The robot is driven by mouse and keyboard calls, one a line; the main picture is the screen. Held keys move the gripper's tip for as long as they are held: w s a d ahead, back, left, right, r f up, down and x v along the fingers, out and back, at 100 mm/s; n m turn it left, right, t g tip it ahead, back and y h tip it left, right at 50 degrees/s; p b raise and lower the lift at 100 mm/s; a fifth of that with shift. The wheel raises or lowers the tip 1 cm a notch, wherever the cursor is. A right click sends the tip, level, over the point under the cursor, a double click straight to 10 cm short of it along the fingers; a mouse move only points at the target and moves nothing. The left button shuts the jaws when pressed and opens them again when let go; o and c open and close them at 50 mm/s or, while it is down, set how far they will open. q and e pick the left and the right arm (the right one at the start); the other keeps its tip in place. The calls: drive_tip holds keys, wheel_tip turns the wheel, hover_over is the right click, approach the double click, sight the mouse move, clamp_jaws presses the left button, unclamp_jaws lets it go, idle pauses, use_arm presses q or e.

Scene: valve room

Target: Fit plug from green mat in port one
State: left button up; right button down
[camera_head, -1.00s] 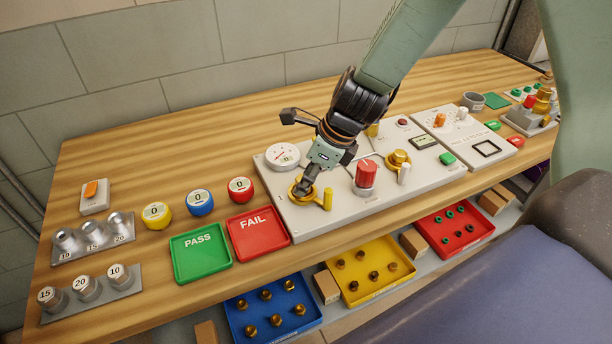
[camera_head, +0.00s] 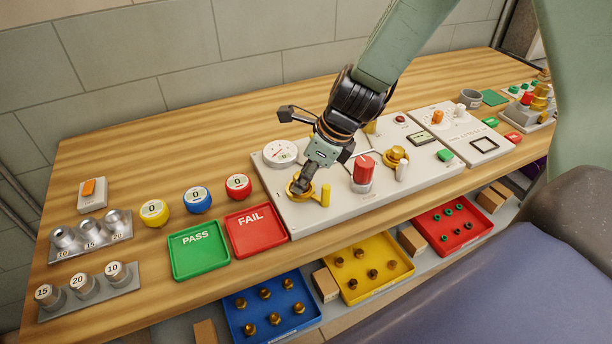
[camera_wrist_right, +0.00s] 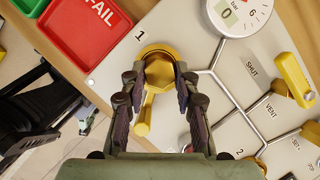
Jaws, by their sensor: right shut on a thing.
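In the head view, my right gripper (camera_head: 303,187) reaches down at port one (camera_head: 293,192), a gold ring on the left end of the grey panel (camera_head: 335,210). The right wrist view shows my fingers (camera_wrist_right: 156,85) shut on a gold plug (camera_wrist_right: 160,72), right at the gold ring (camera_wrist_right: 157,50) marked "1". The fingers hide part of the plug, and I cannot tell how deep it sits. A yellow lever (camera_wrist_right: 143,120) extends from the ring between the fingers. The green mat (camera_head: 494,98) at the back right looks bare. My left gripper is not in view.
A gauge (camera_head: 280,153) stands behind port one. A red knob (camera_head: 363,168) and a second gold fitting (camera_head: 396,156) are to its right. The red FAIL tray (camera_head: 256,230) and green PASS tray (camera_head: 199,250) lie to its left. Bins stand on the lower shelf.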

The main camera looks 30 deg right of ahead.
drive_tip(key=shift+s+a+f, duration=0.15)
drive_tip(key=shift+s+f, duration=0.25)
drive_tip(key=shift+s+a+f+b, duration=0.15)
drive_tip(key=shift+s+f+b, duration=0.15)
drive_tip(key=shift+b, duration=0.2)
idle(0.5)
drive_tip(key=c, duration=1.3)
unclamp_jaws()
drive_tip(key=shift+w, duration=0.1)
drive_tip(key=o, duration=0.4)
drive_tip(key=shift+w+f, duration=0.35)
drive_tip(key=shift+w, duration=0.25)
drive_tip(key=shift+s+r, duration=0.2)
drive_tip(key=shift+s, duration=0.1)
drive_tip(key=shift+w, duration=0.1)
drive_tip(key=shift+w, duration=0.2)
drive_tip(key=shift+s+r, duration=0.1)
drive_tip(key=shift+s, duration=0.05)
